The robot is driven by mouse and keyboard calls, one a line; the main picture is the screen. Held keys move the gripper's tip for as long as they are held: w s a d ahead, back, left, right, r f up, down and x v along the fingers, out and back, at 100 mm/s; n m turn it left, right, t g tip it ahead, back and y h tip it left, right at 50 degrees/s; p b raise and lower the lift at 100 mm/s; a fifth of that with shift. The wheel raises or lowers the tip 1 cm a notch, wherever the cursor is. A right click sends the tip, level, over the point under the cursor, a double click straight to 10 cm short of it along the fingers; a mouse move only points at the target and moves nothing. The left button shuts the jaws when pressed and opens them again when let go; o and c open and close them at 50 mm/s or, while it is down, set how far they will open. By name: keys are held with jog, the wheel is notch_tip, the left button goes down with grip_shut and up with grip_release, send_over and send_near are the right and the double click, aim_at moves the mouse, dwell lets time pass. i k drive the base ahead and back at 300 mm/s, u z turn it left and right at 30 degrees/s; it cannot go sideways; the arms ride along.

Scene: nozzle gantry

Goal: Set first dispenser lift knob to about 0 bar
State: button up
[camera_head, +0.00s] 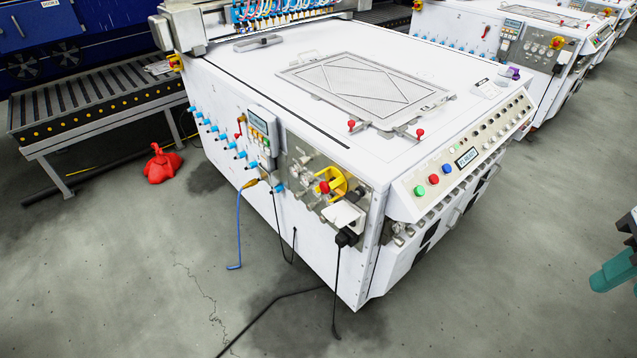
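The white gantry machine (250,80) stands in the middle of the view. A metal panel (300,145) on its left-facing side carries several small round gauges or knobs, too small to read. I cannot tell which one is the first dispenser lift knob, or its setting. A red knob on a yellow base (324,187) sits at the lower right of this panel. Left of the panel is a small display unit (258,123) with coloured buttons below it.
A red object (161,165) lies on the floor left of the machine, near a roller conveyor (90,95). A blue hose (238,235) and black cables (337,290) hang to the floor below the panel. Open concrete floor (120,270) lies in front.

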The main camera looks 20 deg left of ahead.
aim_at(297, 196)
jog(key=u, duration=0.2)
jog(key=i, duration=0.7)
jog(key=u, duration=0.7)
jog(key=i, duration=0.45)
jog(key=u, duration=0.4)
